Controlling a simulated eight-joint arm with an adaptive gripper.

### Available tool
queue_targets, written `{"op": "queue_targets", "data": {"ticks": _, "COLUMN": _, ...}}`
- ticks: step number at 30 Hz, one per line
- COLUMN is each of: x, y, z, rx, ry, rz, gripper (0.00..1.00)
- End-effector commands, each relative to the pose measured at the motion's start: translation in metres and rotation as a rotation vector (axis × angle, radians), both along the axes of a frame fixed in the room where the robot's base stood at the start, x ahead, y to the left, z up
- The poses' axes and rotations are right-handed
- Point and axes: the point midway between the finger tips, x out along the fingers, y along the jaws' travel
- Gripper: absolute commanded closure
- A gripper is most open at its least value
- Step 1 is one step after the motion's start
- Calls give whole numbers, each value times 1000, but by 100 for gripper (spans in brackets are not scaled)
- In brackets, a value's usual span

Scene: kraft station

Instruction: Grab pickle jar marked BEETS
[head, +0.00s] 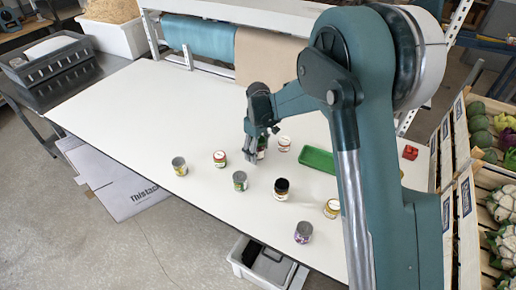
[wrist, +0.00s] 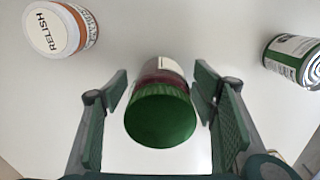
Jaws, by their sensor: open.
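My gripper (head: 256,152) is open and points down over the middle of the white table. In the wrist view, my gripper (wrist: 160,82) has its two fingers on either side of a jar with a green lid (wrist: 160,118), with a gap showing at each side. The jar has dark red contents and a pale label whose words I cannot read, so I cannot confirm BEETS. In the head view, this jar (head: 262,154) is mostly hidden behind the fingers. No other jar in view reads BEETS.
A jar marked RELISH (wrist: 52,30) stands to the upper left in the wrist view, and a green-labelled can (wrist: 292,60) to the right. Several cans and jars, including a black-lidded one (head: 282,188), stand nearby. A green tray (head: 317,159) lies to the right.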

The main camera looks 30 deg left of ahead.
Motion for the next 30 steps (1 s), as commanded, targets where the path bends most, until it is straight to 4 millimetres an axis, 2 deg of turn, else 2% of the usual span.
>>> {"op": "queue_targets", "data": {"ticks": 6, "x": 0, "y": 0, "z": 0, "rx": 0, "ry": 0, "rz": 0, "gripper": 42}}
{"op": "queue_targets", "data": {"ticks": 15, "x": 0, "y": 0, "z": 0, "rx": 0, "ry": 0, "rz": 0, "gripper": 80}}
{"op": "queue_targets", "data": {"ticks": 24, "x": 0, "y": 0, "z": 2, "rx": 0, "ry": 0, "rz": 0, "gripper": 80}}
{"op": "queue_targets", "data": {"ticks": 30, "x": 0, "y": 0, "z": 12, "rx": 0, "ry": 0, "rz": 0, "gripper": 80}}
